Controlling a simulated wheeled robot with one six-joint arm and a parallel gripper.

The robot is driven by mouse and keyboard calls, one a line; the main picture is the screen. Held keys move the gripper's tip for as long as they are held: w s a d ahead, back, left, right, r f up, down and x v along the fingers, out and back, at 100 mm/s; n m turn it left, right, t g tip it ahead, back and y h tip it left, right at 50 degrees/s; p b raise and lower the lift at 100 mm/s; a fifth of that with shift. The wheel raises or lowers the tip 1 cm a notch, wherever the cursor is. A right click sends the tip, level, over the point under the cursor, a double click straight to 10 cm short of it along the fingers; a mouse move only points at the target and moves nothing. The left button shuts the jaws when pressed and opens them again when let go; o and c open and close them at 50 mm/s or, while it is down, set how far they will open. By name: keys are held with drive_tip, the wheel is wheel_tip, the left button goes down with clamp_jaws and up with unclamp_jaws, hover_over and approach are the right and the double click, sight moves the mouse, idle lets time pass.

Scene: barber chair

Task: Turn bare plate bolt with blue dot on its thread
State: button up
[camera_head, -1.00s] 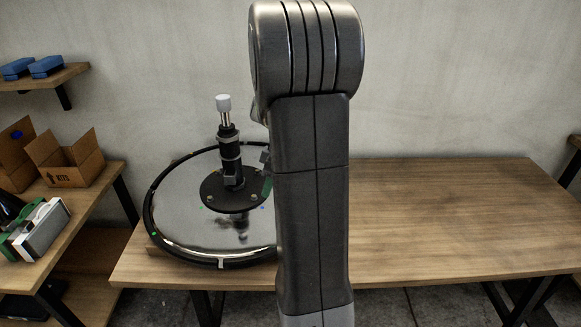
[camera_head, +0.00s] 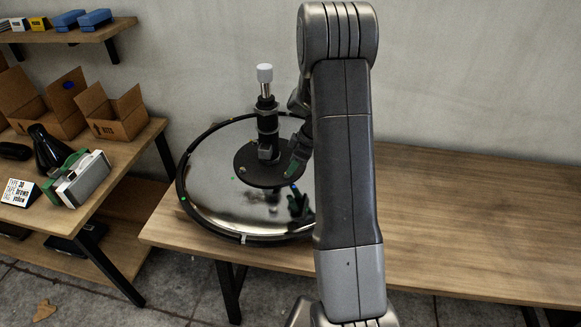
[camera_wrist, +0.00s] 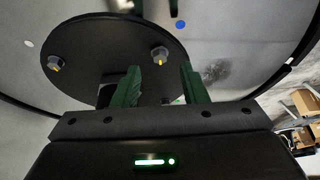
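The chair base is a large chrome disc with a black rim (camera_head: 190,205), lying on the wooden table. On it a round black plate (camera_head: 262,181) carries an upright post (camera_head: 266,115) with a white cap. The wrist view shows the underside or face of the black plate (camera_wrist: 110,35) with two bolts, one at left (camera_wrist: 85,65) and one at right (camera_wrist: 160,53), each with a yellow mark. A blue dot (camera_wrist: 180,25) is on the chrome just beyond the plate edge. My gripper (camera_wrist: 160,72) is open and empty, its green fingers near the right bolt. No blue mark on a thread is discernible.
Bare table (camera_head: 450,220) extends to the right. At left, a lower table holds cardboard boxes (camera_head: 112,115), a green-and-white device (camera_head: 80,180) and a black bottle. A shelf (camera_head: 65,37) with blue items is above. My arm hides part of the disc.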

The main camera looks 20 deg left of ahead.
sight(290, 178)
drive_tip(key=shift+x, duration=1.6)
clamp_jaws()
